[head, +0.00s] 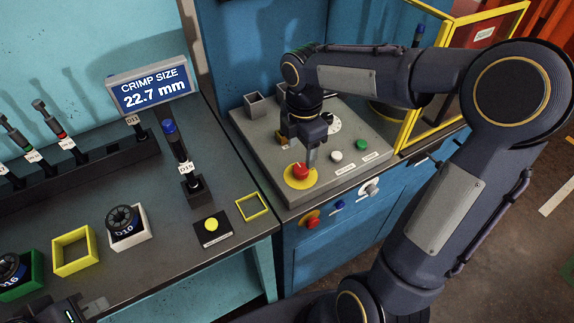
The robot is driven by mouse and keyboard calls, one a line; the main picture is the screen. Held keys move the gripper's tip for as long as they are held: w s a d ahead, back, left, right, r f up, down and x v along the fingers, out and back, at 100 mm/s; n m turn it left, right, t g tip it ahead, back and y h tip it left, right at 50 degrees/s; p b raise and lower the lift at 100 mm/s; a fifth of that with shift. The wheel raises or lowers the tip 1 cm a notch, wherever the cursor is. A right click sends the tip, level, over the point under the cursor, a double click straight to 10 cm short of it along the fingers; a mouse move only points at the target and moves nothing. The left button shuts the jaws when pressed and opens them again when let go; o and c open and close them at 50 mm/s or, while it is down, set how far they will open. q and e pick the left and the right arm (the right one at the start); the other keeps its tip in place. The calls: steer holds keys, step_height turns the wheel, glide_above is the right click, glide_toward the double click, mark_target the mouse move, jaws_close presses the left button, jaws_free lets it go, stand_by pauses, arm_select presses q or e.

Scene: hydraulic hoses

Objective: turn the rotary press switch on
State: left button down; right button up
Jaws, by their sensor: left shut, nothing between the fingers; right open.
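The press's control panel (262,160) is the grey sloped top of the blue cabinet. It carries a dial with a white face (333,123), partly hidden behind my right gripper. I cannot tell for sure that this dial is the rotary press switch, nor read its setting. My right gripper (312,158) points down over the panel, between the dial and a red mushroom button on a yellow disc (299,172). It is open and seems empty; whether it touches anything is unclear. My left gripper (92,306) is shut and empty at the bottom left, over the bench's front edge.
A white button (336,157) and a green button (361,145) sit right of the red one. A white knob (369,188) is on the cabinet front. A yellow-framed guard (408,130) stands right. The bench (185,225) holds dies and a crimp-size display (151,88).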

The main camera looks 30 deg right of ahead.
mark_target(301, 168)
step_height(301, 168, down, 6)
steer(key=shift+f, duration=0.2)
steer(key=c, duration=1)
